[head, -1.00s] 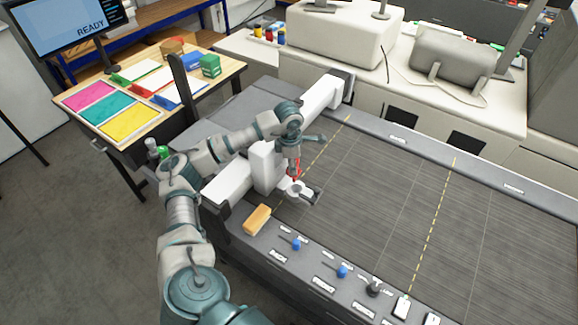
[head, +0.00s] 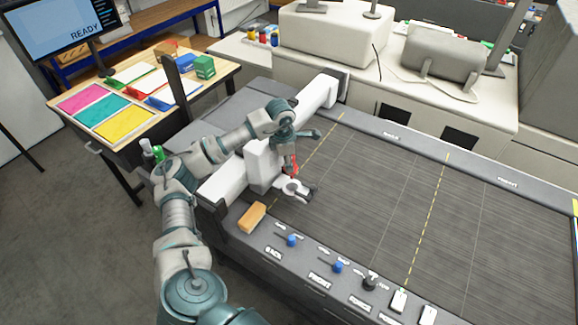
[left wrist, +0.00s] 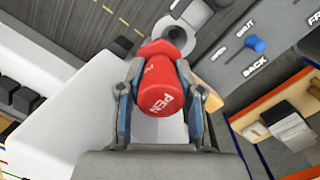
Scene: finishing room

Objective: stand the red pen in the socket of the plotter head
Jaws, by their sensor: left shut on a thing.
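My left gripper (head: 291,150) is shut on the red pen (head: 294,166), which hangs roughly upright near the plotter head (head: 292,188). In the left wrist view, the fingers (left wrist: 160,100) hold the sides of the red pen (left wrist: 160,92), whose cap end reads "PEN". The round grey socket (left wrist: 173,32) shows just beyond the pen's red collar. The pen's tip is hidden, so I cannot tell whether it touches the socket. My right gripper is in neither view.
The white plotter carriage arm (head: 225,180) runs beside the pen. An orange-tan block (head: 252,217) lies at the bed's near left corner. Blue knobs (head: 291,240) line the front panel. The plotter bed (head: 390,205) is clear to the right. A wooden table (head: 203,82) holds colour sheets at the left.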

